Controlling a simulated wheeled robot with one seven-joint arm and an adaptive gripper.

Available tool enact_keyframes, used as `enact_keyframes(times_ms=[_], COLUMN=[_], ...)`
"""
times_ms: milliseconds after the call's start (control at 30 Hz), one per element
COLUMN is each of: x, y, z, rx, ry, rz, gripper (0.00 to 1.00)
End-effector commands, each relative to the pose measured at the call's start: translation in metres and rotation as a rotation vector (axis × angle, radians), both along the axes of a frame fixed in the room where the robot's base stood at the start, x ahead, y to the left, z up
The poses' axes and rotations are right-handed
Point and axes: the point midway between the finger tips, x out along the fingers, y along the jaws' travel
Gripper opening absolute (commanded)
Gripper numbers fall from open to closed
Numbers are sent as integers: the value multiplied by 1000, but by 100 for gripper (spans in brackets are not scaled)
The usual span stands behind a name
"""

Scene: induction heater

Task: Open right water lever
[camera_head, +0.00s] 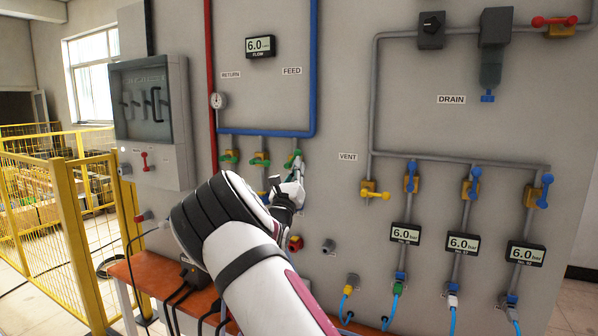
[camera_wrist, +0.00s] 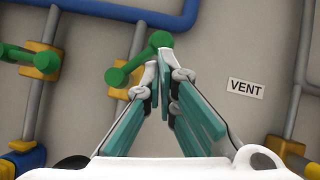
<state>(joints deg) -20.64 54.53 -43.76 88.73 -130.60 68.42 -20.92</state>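Three green-handled valves hang in a row below the red and blue pipes in the head view. The right water lever (camera_head: 294,157) is the rightmost green one, partly hidden behind my gripper (camera_head: 299,168). In the wrist view this lever (camera_wrist: 130,66) slants up to the right, its upper knob at my fingertips. My gripper (camera_wrist: 157,68) has its two fingers drawn together, with only a thin gap and nothing seen between them. The fingertips overlap the lever in the picture; whether they touch it I cannot tell. The neighbouring green lever (camera_wrist: 42,62) is to the left.
The VENT label (camera_wrist: 245,88) and a grey pipe are to the right of my gripper. A yellow vent lever (camera_head: 375,194) and several blue levers are further right. A red emergency-type button (camera_head: 295,243) is below my gripper. The panel between the valve groups is flat.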

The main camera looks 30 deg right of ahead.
Motion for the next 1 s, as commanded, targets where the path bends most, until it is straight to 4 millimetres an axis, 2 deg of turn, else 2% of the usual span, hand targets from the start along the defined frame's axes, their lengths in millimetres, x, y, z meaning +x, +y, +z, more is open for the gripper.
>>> enact_keyframes(times_ms=[300, 1000], x=[0, 2], y=[-3, 1], z=[7, 9], rx=[-2, 0], ry=[-4, 0], rz=[-4, 0], gripper=[0, 0])
